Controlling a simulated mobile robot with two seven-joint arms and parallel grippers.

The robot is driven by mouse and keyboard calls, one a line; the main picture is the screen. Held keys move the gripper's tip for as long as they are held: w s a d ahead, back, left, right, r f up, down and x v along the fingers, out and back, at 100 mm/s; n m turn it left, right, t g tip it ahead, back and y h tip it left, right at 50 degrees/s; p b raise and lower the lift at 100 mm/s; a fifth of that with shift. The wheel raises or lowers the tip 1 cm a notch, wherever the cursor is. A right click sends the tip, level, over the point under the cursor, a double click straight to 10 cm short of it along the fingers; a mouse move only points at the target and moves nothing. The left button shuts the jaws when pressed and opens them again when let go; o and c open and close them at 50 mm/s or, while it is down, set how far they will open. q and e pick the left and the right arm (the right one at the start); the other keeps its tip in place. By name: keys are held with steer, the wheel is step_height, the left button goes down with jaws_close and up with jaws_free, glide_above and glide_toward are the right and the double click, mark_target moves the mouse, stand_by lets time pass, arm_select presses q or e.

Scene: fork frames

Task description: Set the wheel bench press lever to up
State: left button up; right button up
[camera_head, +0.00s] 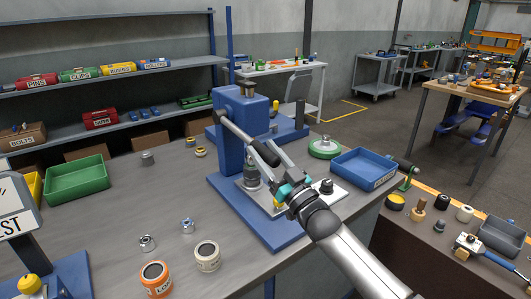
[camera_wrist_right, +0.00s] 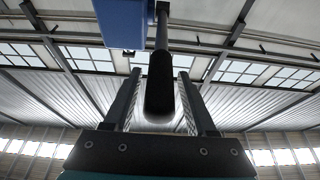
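The blue bench press (camera_head: 231,140) stands on a blue base plate on the workbench. Its lever (camera_head: 240,134) is a grey rod with a black grip, sloping down from the pivot on the press toward the lower right. My right gripper (camera_head: 272,154) is at the black grip, reaching up from below. In the right wrist view the black grip (camera_wrist_right: 160,85) lies between the two fingers, with a visible gap on each side, so the gripper looks open around it. My right forearm hides part of the base plate. My left gripper is in neither view.
A blue tray (camera_head: 362,168) and a green roll (camera_head: 325,147) stand right of the press.

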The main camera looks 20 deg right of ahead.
jaws_close()
stand_by(1.1)
